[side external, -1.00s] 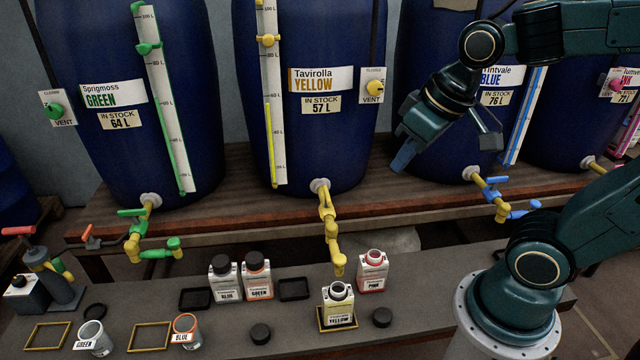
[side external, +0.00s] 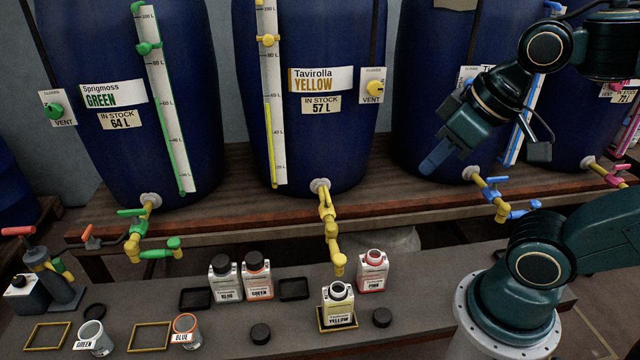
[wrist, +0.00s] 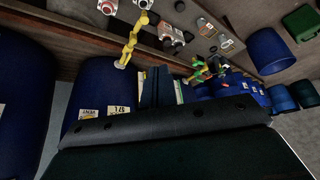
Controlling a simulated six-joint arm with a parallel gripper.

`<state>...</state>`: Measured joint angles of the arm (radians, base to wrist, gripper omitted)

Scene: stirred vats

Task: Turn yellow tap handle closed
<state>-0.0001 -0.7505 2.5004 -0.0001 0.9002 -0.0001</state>
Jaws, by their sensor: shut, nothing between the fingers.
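The yellow tap (side external: 328,213) sticks out from the base of the blue vat labelled Tavirolla YELLOW (side external: 310,150). Its handle is the same yellow as the pipe, and its exact angle is hard to tell. The tap also shows in the wrist view (wrist: 134,42). An uncapped bottle labelled YELLOW (side external: 340,308) stands upright under the spout. No stream shows between them. My gripper (side external: 430,165) is shut and empty, in the air in front of the blue-labelled vat, up and right of the yellow tap and clear of it. Its fingers show in the wrist view (wrist: 158,86).
The blue tap (side external: 497,197) is below and right of my gripper. The green tap (side external: 145,238) is at left. Loose black caps (side external: 381,317) lie on the bench.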

